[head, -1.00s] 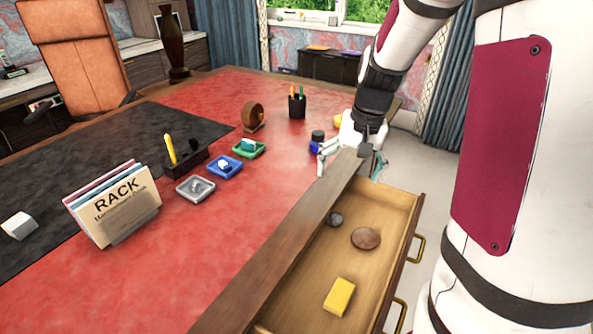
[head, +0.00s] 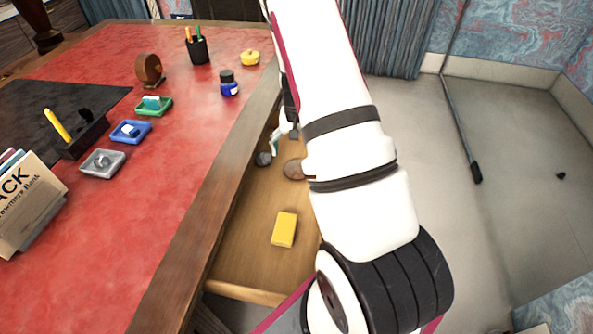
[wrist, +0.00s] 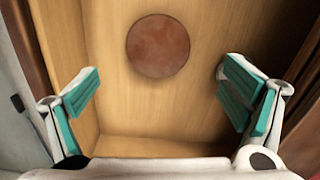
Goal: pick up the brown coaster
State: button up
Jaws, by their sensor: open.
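The brown coaster (head: 294,169) is a flat round disc lying on the floor of the open wooden drawer (head: 248,291). My arm partly hides it in the head view. In the wrist view the whole coaster (wrist: 158,46) shows, ahead of my gripper and roughly midway between the two finger lines. My gripper (wrist: 168,92) is open and empty, with its teal-padded fingers wide apart over the drawer. In the head view my gripper (head: 277,140) is mostly hidden behind my arm, near the far part of the drawer.
The drawer walls stand close around my fingers. On the red desk top (head: 200,120) are a blue ink bottle (head: 229,84), a pen cup (head: 198,50) and small trays.

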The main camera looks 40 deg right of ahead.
aim_at(297, 168)
notch_tip(297, 168, down, 7)
jog(key=shift+d+f, duration=0.15)
dwell(0.4)
jog(key=c, duration=1.2)
